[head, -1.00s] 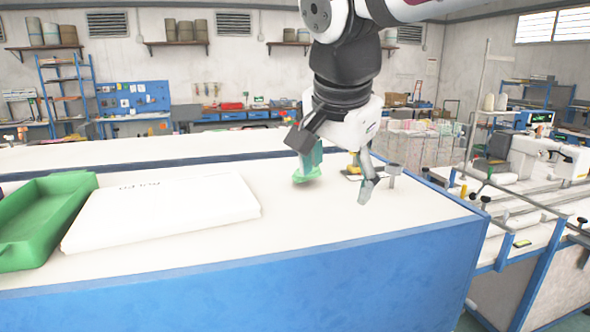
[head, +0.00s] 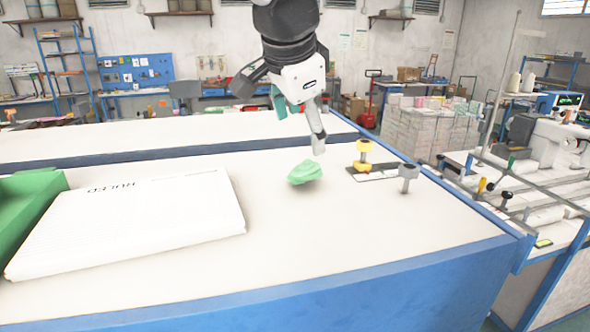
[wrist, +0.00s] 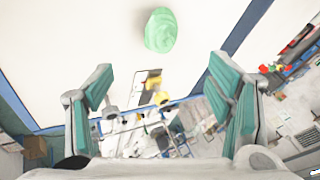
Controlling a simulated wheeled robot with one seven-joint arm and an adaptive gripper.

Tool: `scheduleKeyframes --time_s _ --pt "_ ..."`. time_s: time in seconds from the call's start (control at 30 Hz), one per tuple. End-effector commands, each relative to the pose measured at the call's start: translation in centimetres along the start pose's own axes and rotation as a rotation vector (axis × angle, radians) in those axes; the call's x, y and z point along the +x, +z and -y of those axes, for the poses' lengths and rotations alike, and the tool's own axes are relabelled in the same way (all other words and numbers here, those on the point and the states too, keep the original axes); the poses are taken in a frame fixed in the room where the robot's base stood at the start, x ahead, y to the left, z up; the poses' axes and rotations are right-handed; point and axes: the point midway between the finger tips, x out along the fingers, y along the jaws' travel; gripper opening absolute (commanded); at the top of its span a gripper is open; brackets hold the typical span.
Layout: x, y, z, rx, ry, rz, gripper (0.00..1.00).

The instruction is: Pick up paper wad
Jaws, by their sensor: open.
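The paper wad is a crumpled light-green lump (head: 305,173) on the white tabletop, right of the white board. It also shows in the wrist view (wrist: 160,30), at the top and beyond the fingertips. My gripper (head: 299,125) is open and empty, raised above the table. In the head view it appears above the wad, with a gap between them. In the wrist view its two green-padded fingers (wrist: 165,95) are spread wide apart, with nothing between them held.
A white board marked with letters (head: 130,215) and a green tray (head: 30,212) lie left. A yellow-topped piece (head: 363,155) on a small plate and a grey knob-shaped piece (head: 407,178) stand right, near the blue table edge. The front tabletop is clear.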

Motion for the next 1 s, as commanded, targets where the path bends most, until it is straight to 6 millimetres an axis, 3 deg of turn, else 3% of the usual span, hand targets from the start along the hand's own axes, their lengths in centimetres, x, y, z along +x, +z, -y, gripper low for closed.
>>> scheduleKeyframes --time_s 0.3,0.57,0.83,1.0 --pt "5.8 0.1 -0.1 -0.001 0.003 0.000 0.74" --pt "7.7 0.1 -0.1 -0.001 0.002 0.000 0.74" --pt "11.3 0.4 -0.1 -0.001 0.003 -0.001 0.74" --pt "12.4 0.4 0.0 -0.001 0.000 0.000 0.74"
